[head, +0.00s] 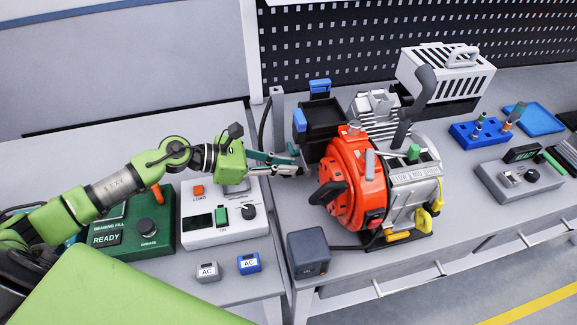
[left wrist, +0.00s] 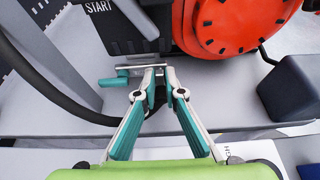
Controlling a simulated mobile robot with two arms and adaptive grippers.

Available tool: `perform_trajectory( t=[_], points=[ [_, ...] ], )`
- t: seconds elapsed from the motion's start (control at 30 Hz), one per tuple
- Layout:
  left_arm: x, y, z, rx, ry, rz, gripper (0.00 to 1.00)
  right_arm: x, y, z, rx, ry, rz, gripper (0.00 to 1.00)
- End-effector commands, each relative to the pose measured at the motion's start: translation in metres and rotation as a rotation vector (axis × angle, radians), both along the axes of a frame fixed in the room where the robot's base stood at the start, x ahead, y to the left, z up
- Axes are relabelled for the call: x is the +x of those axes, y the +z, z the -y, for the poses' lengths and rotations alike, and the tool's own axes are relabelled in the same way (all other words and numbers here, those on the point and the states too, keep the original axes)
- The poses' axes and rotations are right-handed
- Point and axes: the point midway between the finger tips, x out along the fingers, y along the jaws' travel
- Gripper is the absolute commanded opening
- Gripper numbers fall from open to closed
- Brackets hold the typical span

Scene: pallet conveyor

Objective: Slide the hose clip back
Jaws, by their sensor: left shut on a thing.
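The hose clip (left wrist: 120,81) is a small teal and grey piece at the lower edge of the machine in the left wrist view. A dark hose (left wrist: 60,98) curves in from the left and passes under my fingers. My left gripper (left wrist: 159,82) has teal and grey fingers, with the tips close together at the clip. In the head view my left gripper (head: 298,170) reaches in from the left, just beside the orange and grey machine (head: 352,180). The fingers hide part of the clip and hose. My right gripper is not in view.
A white control box (head: 208,232) and a green READY box (head: 150,235) stand below my left arm. A dark grey block (head: 308,251) stands in front of the machine; it also shows in the left wrist view (left wrist: 291,88). A black tray (head: 322,118) adjoins the machine.

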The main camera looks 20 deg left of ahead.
Motion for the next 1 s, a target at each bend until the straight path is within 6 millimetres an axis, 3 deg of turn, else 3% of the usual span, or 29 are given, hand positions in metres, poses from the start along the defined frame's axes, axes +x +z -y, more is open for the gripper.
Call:
perform_trajectory(
  t=[0.03,0.07,0.1,0.53,1.0],
  points=[
    [0.001,0.001,0.0,-0.002,0.003,0.003,0.0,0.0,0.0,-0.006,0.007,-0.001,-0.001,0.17],
    [0.001,0.001,0.0,-0.002,0.003,0.003,0.17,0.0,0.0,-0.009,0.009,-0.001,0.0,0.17],
    [0.001,0.001,0.0,-0.002,0.002,0.002,0.26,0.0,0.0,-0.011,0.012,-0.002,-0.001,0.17],
    [-0.002,0.002,-0.004,0.0,0.001,0.0,0.26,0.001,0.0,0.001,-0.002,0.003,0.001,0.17],
    [-0.04,0.028,-0.058,0.001,0.001,-0.003,0.26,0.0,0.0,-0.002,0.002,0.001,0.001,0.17]
  ],
)
